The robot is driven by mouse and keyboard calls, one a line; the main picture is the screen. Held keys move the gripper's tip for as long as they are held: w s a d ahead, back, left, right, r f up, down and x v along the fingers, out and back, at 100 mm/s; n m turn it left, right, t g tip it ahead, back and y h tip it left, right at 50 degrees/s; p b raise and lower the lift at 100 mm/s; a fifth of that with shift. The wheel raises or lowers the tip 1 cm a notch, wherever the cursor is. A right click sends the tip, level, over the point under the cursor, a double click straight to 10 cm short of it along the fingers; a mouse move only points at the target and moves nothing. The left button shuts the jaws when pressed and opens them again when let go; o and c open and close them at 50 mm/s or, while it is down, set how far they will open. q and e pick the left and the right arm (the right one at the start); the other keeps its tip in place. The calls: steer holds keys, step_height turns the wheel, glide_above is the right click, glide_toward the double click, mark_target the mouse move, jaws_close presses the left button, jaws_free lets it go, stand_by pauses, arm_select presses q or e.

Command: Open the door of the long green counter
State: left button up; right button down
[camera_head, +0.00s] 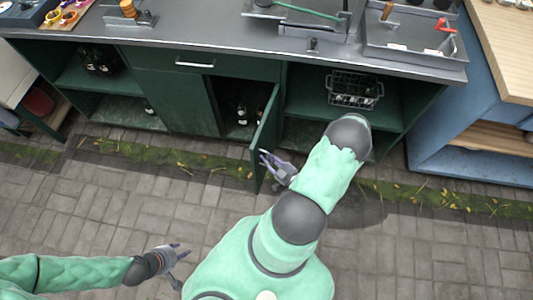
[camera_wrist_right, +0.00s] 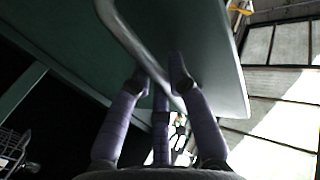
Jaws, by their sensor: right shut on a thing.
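The long green counter (camera_head: 150,95) stands along the top of the head view. Its green door (camera_head: 265,138) stands swung outward, seen nearly edge-on, with bottles (camera_head: 242,115) visible in the compartment beside it. My right gripper (camera_head: 268,160) is at the outer face of the door, near its free edge. In the right wrist view, the fingers of my right gripper (camera_wrist_right: 160,78) are closed around the pale metal door handle (camera_wrist_right: 127,38) on the door panel (camera_wrist_right: 205,45). My left gripper (camera_head: 178,262) is open and empty over the paving, away from the counter.
A drawer with a handle (camera_head: 195,64) is above the opening. A wire bottle basket (camera_head: 353,90) stands on the open shelf to the right. A blue cabinet (camera_head: 430,125) is at the right. The paved floor (camera_head: 120,200) in front is clear.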

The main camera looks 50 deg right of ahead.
steer(key=c, duration=1.2)
jaws_free()
steer(key=shift+o, duration=0.2)
steer(key=shift+s, duration=0.1)
steer(key=s, duration=1.1)
steer(key=shift+s+a, duration=0.4)
steer(key=shift+a, duration=0.05)
